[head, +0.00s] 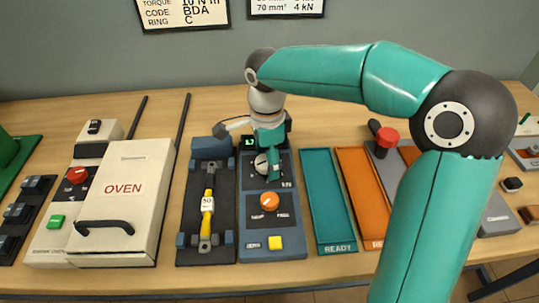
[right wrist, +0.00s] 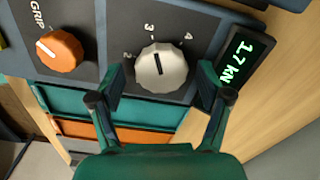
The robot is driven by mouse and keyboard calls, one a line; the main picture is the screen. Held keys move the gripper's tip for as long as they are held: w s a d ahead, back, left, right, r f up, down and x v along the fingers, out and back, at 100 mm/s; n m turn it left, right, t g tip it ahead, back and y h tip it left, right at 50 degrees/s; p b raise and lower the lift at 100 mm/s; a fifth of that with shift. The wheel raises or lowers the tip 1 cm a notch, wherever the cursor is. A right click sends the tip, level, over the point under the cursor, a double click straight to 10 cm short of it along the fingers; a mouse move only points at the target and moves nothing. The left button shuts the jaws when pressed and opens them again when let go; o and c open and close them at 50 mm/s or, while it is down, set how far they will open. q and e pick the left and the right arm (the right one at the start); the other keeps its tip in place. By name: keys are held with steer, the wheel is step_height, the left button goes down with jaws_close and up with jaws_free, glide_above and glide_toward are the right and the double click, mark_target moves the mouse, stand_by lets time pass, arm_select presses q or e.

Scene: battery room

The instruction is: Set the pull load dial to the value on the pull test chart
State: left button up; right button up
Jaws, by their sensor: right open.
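The pull load dial is a pale round knob (right wrist: 160,72) with a dark pointer line, on a dark panel marked 2, 3 and 4. The line points roughly towards the 3. The dial shows partly in the head view (head: 262,164). My right gripper (right wrist: 162,84) is open, with a finger on each side of the dial; contact is unclear. It also shows from above in the head view (head: 270,152). A display (right wrist: 238,62) beside the dial reads 1.7 kN. The wall chart (head: 286,7) is cut off; its lowest line reads 70 mm² 4 kN. My left gripper is out of view.
An orange GRIP knob (right wrist: 58,50) sits beside the dial. A yellow button (head: 275,242) is lower on the panel. A cradle (head: 207,248) with a yellow-sleeved cable is to the left, near the white oven (head: 122,188). A teal READY tray (head: 328,205) and an orange tray (head: 360,190) lie right.

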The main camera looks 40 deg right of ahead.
step_height(320, 180, up, 12)
stand_by(0.6)
steer(key=n+p, duration=0.2)
steer(key=n, duration=1.5)
glide_toward(266, 160)
step_height(266, 160, down, 9)
steer(key=b, duration=0.3)
steer(key=shift+s+b, duration=0.15)
steer(key=shift+b, duration=0.2)
